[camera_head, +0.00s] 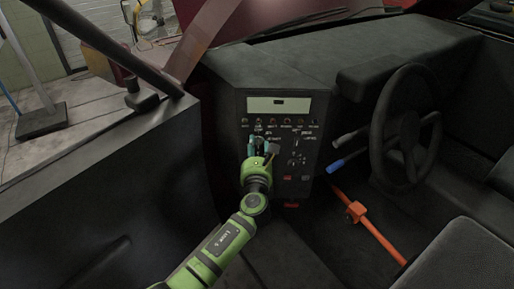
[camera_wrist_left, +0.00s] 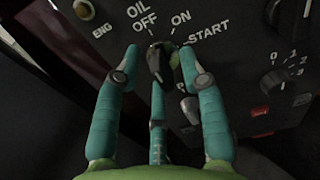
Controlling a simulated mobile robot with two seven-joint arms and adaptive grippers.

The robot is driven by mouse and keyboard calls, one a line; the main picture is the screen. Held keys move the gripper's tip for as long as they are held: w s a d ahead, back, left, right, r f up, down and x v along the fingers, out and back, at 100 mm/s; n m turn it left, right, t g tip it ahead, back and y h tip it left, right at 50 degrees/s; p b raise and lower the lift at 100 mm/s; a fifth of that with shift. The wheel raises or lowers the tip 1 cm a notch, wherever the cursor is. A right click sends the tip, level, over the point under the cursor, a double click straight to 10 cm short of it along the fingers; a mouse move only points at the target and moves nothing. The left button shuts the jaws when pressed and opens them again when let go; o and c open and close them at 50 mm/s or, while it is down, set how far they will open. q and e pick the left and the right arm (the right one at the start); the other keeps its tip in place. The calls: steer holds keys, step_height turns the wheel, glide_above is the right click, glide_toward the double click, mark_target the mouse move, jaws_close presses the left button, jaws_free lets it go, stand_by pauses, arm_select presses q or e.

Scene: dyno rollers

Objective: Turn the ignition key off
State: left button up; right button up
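The ignition key (camera_wrist_left: 157,62) is a dark piece in the control panel, just below the OFF and ON labels in the left wrist view. START is printed to its right. A silvery piece (camera_wrist_left: 189,106) hangs below and right of it. My left gripper (camera_wrist_left: 160,58) has teal fingers. Two fingertips stand on either side of the key, with visible gaps, and a third finger is below it. In the head view my left gripper (camera_head: 262,147) is at the panel's left part and hides the key. The gripper is open. My right gripper is not in view.
The control panel (camera_head: 312,128) carries several small knobs, and a rotary knob (camera_wrist_left: 272,81) is right of the key. A steering wheel (camera_head: 381,120) and a blue-tipped lever (camera_head: 336,166) are to the right. An orange bar (camera_head: 375,231) slants below. A seat (camera_head: 455,250) is at lower right.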

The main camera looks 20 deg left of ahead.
arm_select(q)
steer(key=v, duration=1.2)
stand_by(0.3)
steer(key=s+a+f+n+g+h, duration=0.1)
steer(key=s+f+n+g, duration=0.3)
steer(key=f, duration=0.7)
steer(key=s+f+n+g+h+p, duration=0.15)
steer(key=s+f+n, duration=0.3)
steer(key=f, duration=0.75)
steer(key=s+a+f+n+g+h, duration=0.1)
steer(key=s+f+n+g, duration=0.3)
steer(key=f, duration=0.7)
steer(key=s+a+f+n+g, duration=0.1)
steer(key=s+f+n, duration=0.4)
steer(key=s, duration=0.6)
steer(key=s+a+f+n+g+h, duration=0.1)
steer(key=s+f+n+g, duration=0.2)
steer(key=s, duration=0.8)
steer(key=s+a+f+n+g, duration=0.2)
steer(key=s+f+n, duration=0.5)
steer(key=s+n, duration=0.2)
steer(key=shift+s+g+h+p, duration=0.3)
steer(key=shift+s+g+h, duration=0.05)
steer(key=shift+s, duration=0.75)
steer(key=shift+a, duration=0.15)
